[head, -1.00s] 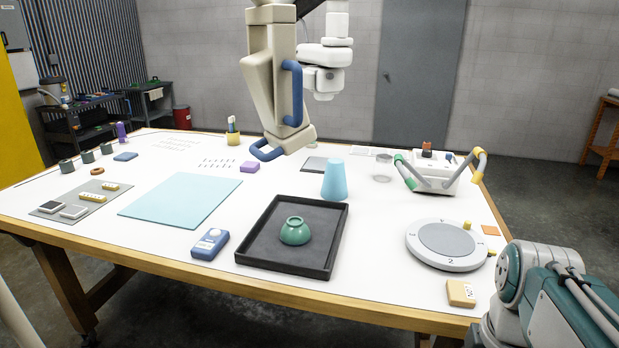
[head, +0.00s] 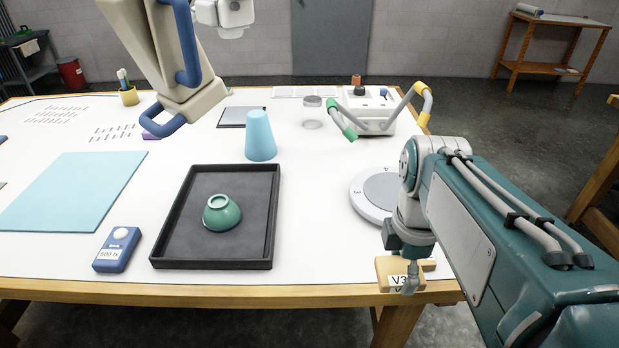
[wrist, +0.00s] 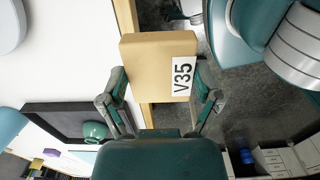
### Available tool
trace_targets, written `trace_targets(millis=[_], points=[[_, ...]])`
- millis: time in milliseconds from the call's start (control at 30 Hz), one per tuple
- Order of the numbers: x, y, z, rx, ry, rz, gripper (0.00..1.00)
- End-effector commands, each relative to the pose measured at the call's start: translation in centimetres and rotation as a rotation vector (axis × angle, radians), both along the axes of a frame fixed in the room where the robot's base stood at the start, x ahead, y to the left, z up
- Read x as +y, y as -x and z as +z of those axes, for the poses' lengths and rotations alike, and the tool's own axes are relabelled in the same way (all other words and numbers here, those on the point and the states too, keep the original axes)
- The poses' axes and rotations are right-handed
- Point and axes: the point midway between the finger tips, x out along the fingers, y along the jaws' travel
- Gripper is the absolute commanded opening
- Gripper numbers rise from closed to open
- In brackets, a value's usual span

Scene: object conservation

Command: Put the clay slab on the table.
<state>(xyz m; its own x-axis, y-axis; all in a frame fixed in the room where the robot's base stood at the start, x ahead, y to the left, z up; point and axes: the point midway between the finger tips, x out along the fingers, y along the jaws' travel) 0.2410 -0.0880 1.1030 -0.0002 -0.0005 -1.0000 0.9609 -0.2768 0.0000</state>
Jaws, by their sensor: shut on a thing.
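The clay slab (wrist: 150,62) is a tan block with a white label reading V35. In the wrist view my gripper (wrist: 163,98) has a finger at each side of it and is shut on it. In the head view the slab (head: 388,272) is at the front right edge of the table, with my gripper (head: 409,284) in front of it. The white table (head: 322,225) has a wooden rim. In the wrist view, the slab overlaps the table edge and the floor. Its exact height above the table cannot be told.
A black tray (head: 180,247) with a green bowl (head: 221,213) stands left. Bare table lies between tray and slab.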

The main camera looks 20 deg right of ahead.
Motion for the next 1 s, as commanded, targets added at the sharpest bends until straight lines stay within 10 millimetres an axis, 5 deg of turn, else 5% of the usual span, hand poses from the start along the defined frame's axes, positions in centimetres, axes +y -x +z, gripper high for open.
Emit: trace_targets(millis=[467, 600, 1000], points=[[-1.1, -8.4, -3.9, 0.004, -0.001, 0.002, 0.28], [-1.4, -10.2, -6.4, 0.006, -0.002, 0.001, 0.28], [-1.8, -13.0, -10.5, 0.004, -0.001, 0.001, 0.28]])
